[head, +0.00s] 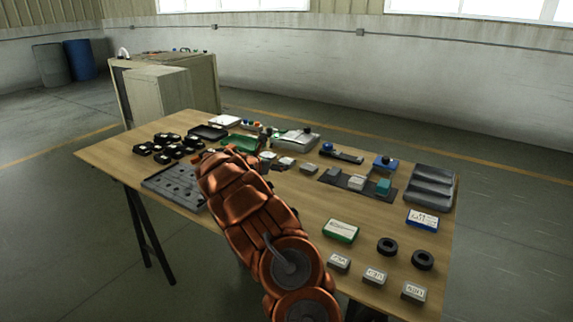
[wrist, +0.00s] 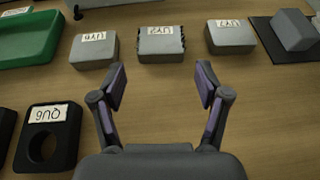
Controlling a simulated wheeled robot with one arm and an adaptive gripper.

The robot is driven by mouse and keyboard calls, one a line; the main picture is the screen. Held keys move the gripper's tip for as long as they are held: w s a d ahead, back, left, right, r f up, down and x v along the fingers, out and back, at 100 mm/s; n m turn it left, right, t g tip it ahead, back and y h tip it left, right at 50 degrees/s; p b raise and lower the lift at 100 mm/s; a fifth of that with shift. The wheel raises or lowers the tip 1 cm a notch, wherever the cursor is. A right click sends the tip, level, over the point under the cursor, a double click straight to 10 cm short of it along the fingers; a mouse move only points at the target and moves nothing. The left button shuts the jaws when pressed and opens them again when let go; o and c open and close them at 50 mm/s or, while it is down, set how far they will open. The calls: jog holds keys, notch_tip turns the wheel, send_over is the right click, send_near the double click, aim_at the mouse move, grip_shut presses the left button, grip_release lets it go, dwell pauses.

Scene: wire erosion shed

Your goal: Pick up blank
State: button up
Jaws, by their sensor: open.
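Three grey blocks that could be the blank lie in a row across the top of the wrist view. Each has a white label, upside down: a left block (wrist: 93,50), a middle block (wrist: 162,44) with jagged sides, and a right block (wrist: 231,37). I cannot tell which one the task means. My gripper (wrist: 161,84) is open and empty, its fingers spread on the near side of the middle block, apart from it. In the head view the row shows past the end of my arm, including the right block (head: 309,168); my fingers are mostly hidden there.
A green tray (wrist: 28,42) lies left of the row, and a black ring holder (wrist: 48,138) nearer on the left. A dark plate (wrist: 283,45) bearing a grey block is at right. The wooden table (head: 285,210) also holds boxes, black rings and labelled blocks at front right.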

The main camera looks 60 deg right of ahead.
aim_at(284, 162)
jog(key=shift+r+x, duration=0.15)
jog(key=shift+x, duration=1.15)
jog(key=shift+r+x, duration=0.1)
jog(key=shift+x, duration=1.2)
jog(key=shift+d, duration=0.1)
jog(key=c, duration=1.4)
jog(key=shift+o, duration=0.2)
